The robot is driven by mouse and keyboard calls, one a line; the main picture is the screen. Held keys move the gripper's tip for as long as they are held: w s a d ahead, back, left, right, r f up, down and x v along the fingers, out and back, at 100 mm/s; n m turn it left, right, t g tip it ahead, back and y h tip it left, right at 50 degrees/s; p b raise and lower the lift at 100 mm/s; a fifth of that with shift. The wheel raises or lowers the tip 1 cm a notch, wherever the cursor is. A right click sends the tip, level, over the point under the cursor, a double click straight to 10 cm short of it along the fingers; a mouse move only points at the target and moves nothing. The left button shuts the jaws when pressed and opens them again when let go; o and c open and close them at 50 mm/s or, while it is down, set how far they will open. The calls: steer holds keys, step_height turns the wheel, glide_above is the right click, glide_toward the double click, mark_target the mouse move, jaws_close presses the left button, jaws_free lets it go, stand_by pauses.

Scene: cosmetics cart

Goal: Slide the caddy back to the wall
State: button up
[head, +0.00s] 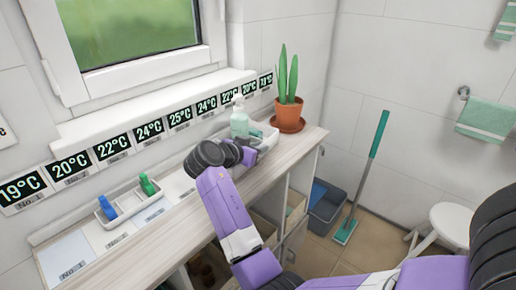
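A pale caddy (268,134) sits on the counter behind my gripper, partly hidden by it. A clear pale-green pump bottle (239,122) stands upright at its left; I cannot tell whether it is in the caddy or beside it. My gripper (250,157) is low over the counter at the caddy's near side. I cannot tell whether it touches the caddy, and its fingers are too hidden to read. The white tiled wall (222,122) with temperature displays runs behind the counter (140,245).
A potted plant (288,115) stands on a saucer right of the caddy. A small white tray (124,213) with a blue and a green item lies at the left. A blue-grey bin (326,207), a mop (366,175) and a white stool (450,222) stand on the floor.

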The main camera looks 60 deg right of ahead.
jaws_close()
steer(key=shift+w, duration=0.1)
stand_by(1.2)
